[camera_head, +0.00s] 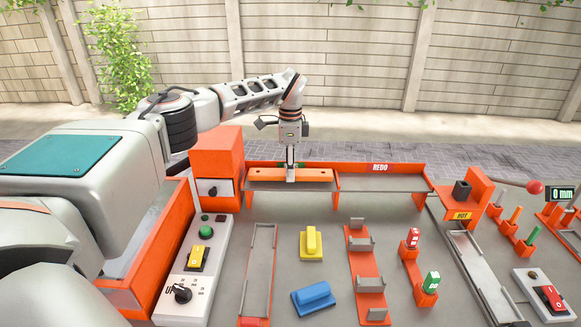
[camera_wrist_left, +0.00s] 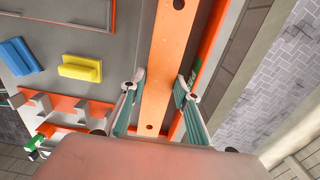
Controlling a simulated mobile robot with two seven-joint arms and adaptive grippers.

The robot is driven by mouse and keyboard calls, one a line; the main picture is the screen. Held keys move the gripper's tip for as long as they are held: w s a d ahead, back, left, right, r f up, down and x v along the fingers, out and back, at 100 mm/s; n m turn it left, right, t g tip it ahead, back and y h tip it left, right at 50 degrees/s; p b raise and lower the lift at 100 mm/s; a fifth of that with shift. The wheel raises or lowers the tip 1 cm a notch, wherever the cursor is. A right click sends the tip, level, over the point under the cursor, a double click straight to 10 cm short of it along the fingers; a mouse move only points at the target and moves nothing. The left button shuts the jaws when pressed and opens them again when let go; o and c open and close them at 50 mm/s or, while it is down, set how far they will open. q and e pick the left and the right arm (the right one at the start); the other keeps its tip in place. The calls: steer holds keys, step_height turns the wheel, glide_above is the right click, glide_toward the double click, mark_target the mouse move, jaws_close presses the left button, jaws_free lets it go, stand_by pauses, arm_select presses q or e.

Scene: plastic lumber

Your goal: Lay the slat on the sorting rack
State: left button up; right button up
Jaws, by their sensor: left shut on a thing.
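The orange slat (camera_head: 262,176) has small dark holes along its face. My left gripper (camera_head: 290,178) is shut on it near the middle, pointing down. In the left wrist view the slat (camera_wrist_left: 165,60) runs between the two fingers of my left gripper (camera_wrist_left: 158,90). The sorting rack (camera_head: 390,184) is a grey tray with orange edges at the back of the table. Its right bay is labelled REDO; a green label at the left bay is partly hidden. The slat is at the left bay, parallel to the back wall. I cannot tell whether it touches the bay floor. My right gripper is not in view.
An orange box with a knob (camera_head: 216,170) stands just left of the rack. An orange HOT station (camera_head: 463,190) is at its right. A yellow block (camera_head: 311,243), a blue block (camera_head: 313,298) and an orange notched stand (camera_head: 366,270) are in front.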

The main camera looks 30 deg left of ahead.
arm_select(q)
steer(key=shift+f, duration=0.65)
stand_by(0.4)
steer(key=o, duration=1.3)
step_height(320, 180, up, 12)
